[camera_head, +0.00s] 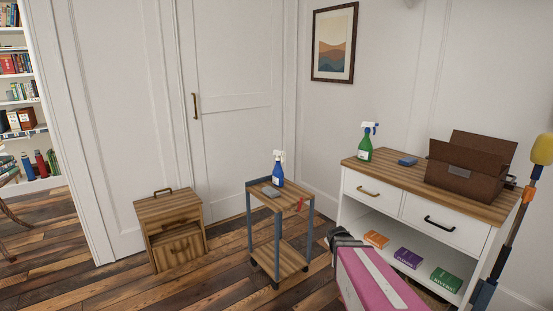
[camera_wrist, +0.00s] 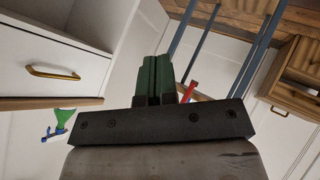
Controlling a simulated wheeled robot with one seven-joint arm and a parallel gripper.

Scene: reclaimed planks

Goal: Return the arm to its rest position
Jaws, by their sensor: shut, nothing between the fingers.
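My arm, with a pink link, rises from the lower right in the head view. My gripper (camera_head: 334,238) is at its upper end, between the wooden cart (camera_head: 259,185) and the white cabinet (camera_head: 352,208). In the wrist view, the green fingers of my gripper (camera_wrist: 152,78) are together, with nothing between them. The wrist picture looks upside down. It shows the cabinet (camera_wrist: 45,50) at the left and the cart (camera_wrist: 185,45) at the upper right. I cannot tell how far the fingers are from either.
The cart bears a blue spray bottle (camera_head: 277,172), a grey block (camera_head: 271,192) and a red item (camera_head: 299,204). The cabinet bears a green spray bottle (camera_head: 365,145), a blue sponge (camera_head: 407,161) and an open brown box (camera_head: 466,178). A small wooden drawer unit (camera_head: 155,212) stands left.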

